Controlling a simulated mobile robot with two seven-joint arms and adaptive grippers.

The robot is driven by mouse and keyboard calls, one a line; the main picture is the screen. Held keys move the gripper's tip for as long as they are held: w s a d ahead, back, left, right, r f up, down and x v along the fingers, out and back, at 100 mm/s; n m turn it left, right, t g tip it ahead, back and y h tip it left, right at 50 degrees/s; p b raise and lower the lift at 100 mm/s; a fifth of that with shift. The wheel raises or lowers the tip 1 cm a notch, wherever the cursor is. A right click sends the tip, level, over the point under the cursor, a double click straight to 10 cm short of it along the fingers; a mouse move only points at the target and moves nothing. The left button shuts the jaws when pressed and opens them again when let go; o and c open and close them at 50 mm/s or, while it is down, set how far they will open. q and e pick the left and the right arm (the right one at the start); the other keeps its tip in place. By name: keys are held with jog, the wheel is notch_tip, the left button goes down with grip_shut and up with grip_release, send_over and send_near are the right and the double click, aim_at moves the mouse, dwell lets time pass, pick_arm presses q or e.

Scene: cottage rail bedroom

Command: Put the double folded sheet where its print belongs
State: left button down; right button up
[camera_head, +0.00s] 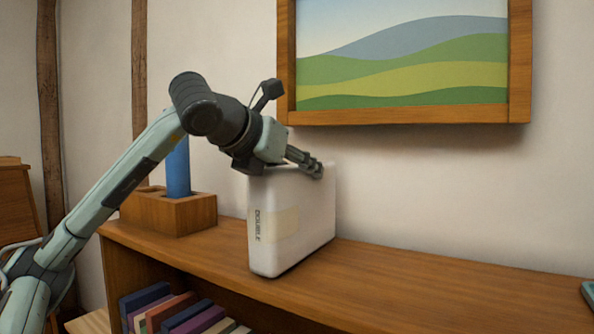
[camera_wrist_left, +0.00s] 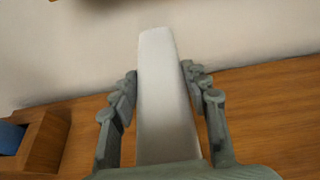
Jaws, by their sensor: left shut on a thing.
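The folded sheet (camera_head: 290,225) is a white, upright, block-like bundle with a pale band and the print "DOUBLE" on its narrow side. It is at the top of the wooden bookcase (camera_head: 400,281), near the wall; I cannot tell whether its bottom edge touches the wood. My left gripper (camera_head: 312,168) is at its top edge, shut on it. In the left wrist view the sheet (camera_wrist_left: 165,95) stands between the two fingers of the left gripper (camera_wrist_left: 158,88). My right gripper is not in view.
A wooden box (camera_head: 170,211) with a blue cylinder (camera_head: 178,170) stands left of the sheet. Several books (camera_head: 180,312) fill the shelf below. A framed landscape picture (camera_head: 405,60) hangs above. A teal object (camera_head: 588,291) lies at the right edge. The top between is clear.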

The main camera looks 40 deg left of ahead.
pick_arm(q)
jog(key=c, duration=0.8)
grip_release()
jog(key=shift+f, duration=0.1)
